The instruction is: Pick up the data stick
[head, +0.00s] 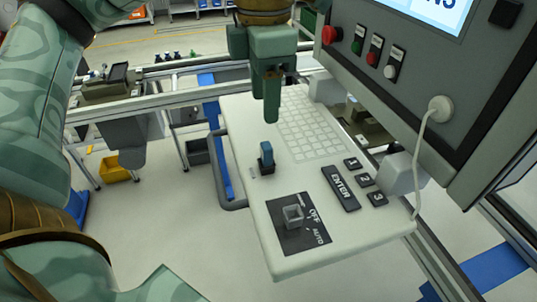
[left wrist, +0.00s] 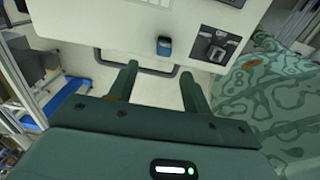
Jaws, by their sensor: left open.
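The data stick (head: 266,155) is small and blue with a dark lower part. It stands upright on the pale sloping control panel (head: 245,125), left of the keys. My left gripper (head: 271,112) is above and beyond the stick in the head view, pointing down, apart from it. In the left wrist view the two fingers of the left gripper (left wrist: 159,72) are spread with nothing between them. The data stick (left wrist: 164,46) shows just past the fingertips, between their lines. My right gripper is not in view.
A square switch (head: 293,215) marked OFF and AUTO sits nearer on the panel. An ENTER key (head: 341,188) and numbered keys are right of it. A grey cabinet with a screen (head: 440,12), coloured buttons and a white cable (head: 421,150) stands at the right.

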